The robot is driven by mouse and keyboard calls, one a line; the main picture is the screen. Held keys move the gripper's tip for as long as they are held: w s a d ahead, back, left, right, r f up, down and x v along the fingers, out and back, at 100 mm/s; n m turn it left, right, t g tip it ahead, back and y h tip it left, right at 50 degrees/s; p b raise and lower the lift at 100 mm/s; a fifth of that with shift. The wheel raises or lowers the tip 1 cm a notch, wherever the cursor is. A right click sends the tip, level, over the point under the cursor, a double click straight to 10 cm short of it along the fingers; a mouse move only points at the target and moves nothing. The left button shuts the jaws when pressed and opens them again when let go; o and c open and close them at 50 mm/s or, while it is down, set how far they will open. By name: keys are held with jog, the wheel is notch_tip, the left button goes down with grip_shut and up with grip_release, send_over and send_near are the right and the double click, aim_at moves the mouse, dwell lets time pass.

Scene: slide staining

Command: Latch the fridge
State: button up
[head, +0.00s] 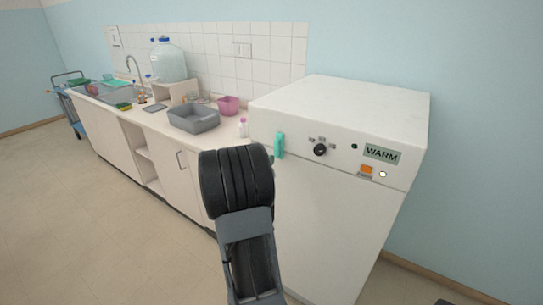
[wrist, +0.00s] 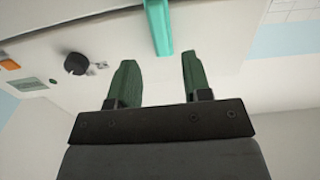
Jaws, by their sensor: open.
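The white fridge (head: 330,220) stands right of the counter, with a control panel across its top front. Its door looks flush below the panel. A teal latch handle (head: 279,145) sits at the panel's left end, roughly upright. In the wrist view the latch (wrist: 158,28) shows at the top, just beyond my gripper (wrist: 160,62). The two green fingers are apart and empty, on either side of the latch's line; I see no contact. In the head view my black arm hides the gripper and part of the fridge's left edge.
The panel carries a black knob (head: 320,150), an orange switch (head: 366,170) and a WARM label (head: 382,154). The floor at left is clear.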

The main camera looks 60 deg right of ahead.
jog(key=a, duration=0.6)
jog(key=shift+a+b, duration=0.15)
jog(key=shift+b, duration=0.25)
